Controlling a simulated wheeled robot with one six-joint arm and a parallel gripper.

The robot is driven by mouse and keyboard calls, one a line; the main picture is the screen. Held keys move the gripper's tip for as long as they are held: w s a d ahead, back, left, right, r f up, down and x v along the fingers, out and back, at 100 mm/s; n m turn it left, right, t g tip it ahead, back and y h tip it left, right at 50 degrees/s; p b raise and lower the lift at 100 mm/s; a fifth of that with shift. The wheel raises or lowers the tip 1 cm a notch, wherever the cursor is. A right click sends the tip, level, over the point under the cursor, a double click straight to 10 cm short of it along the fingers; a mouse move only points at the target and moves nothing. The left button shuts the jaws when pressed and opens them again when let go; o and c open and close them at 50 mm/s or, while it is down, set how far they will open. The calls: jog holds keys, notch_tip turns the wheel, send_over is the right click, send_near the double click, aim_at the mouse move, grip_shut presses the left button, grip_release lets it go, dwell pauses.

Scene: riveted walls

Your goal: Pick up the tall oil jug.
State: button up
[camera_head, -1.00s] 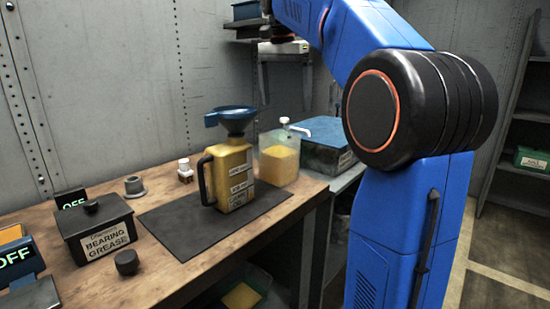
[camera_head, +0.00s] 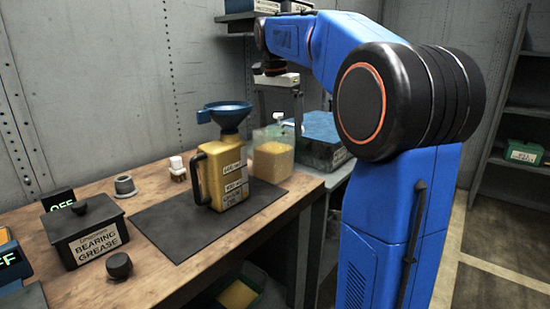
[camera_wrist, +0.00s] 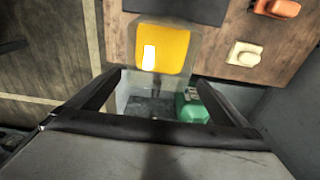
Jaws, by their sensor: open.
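A yellow jug (camera_head: 229,187) with a black handle and pale labels stands upright on a dark mat (camera_head: 166,228) on the workbench. A blue funnel (camera_head: 228,115) sits in its top. Just behind it to the right is a translucent container (camera_head: 272,157) of yellow contents. My arm reaches in above and behind the jug, apart from it; the gripper is hard to make out there. In the wrist view my gripper (camera_wrist: 158,82) is open with nothing between its fingers. A yellow block-like thing (camera_wrist: 172,42) with a white patch lies beyond the fingertips; I cannot tell which object it is.
A bearing grease box (camera_head: 92,235), a dark knob-like piece (camera_head: 119,266) and a small white-capped bottle (camera_head: 177,168) stand left of the jug. A blue-lidded bin (camera_head: 318,140) is behind right. The wrist view shows a green container (camera_wrist: 192,106) lower down. The mat's front is clear.

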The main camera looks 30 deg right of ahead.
notch_tip(320, 180, down, 6)
jog(key=shift+s+a+f, duration=0.15)
jog(key=shift+s+a, duration=0.1)
jog(key=shift+s, duration=0.05)
dwell(0.3)
jog(key=c, duration=1.6)
jog(key=shift+r, duration=0.25)
jog(key=shift+r, duration=4.65)
